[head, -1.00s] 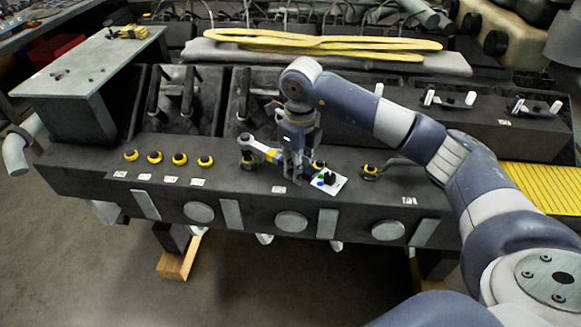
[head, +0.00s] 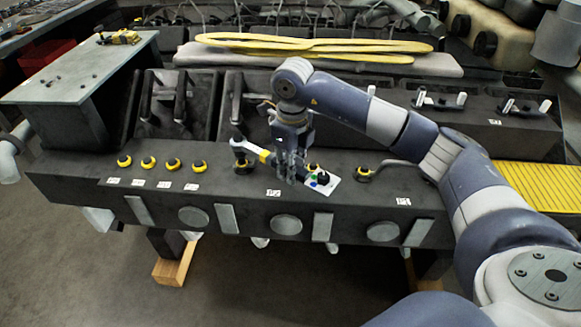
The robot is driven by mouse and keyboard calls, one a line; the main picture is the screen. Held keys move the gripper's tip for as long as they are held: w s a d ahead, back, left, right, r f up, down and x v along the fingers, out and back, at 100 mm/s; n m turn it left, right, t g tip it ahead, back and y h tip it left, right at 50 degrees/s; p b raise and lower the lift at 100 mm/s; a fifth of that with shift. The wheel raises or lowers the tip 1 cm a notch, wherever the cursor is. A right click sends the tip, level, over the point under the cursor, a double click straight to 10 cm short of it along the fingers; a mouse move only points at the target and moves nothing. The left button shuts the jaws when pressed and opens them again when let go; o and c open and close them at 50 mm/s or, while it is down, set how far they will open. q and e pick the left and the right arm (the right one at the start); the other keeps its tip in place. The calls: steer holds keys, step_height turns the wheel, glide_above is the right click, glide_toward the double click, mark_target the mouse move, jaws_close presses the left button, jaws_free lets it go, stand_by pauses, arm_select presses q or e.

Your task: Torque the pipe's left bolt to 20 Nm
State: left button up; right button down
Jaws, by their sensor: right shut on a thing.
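My right gripper (head: 288,177) is shut on a torque wrench (head: 258,153), above the dark engine block. The wrench has a grey shaft, a yellow band and a white end panel (head: 321,181) with coloured buttons. Its grey head points left, over a yellow-ringed black bolt (head: 242,167); I cannot tell whether it is seated on it. Another yellow-ringed bolt (head: 313,168) is partly hidden behind the wrench and gripper. A further one (head: 363,175) sits to the right, beside a grey pipe (head: 400,164) partly hidden by my arm. My left gripper is out of view.
Several yellow-ringed bolts (head: 148,163) stand in a row with white labels at the left of the block (head: 90,178). A grey bench (head: 75,75) stands at the upper left. A yellow hose bundle (head: 310,43) lies behind. A yellow ribbed panel (head: 535,185) is at the right.

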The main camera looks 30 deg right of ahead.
steer(key=shift+f+b, duration=1.2)
steer(key=shift+f, duration=0.35)
steer(key=shift+a, duration=0.1)
steer(key=shift+s+a+f, duration=0.1)
steer(key=shift+s+a, duration=0.15)
steer(key=shift+s+a, duration=0.1)
steer(key=shift+a, duration=0.1)
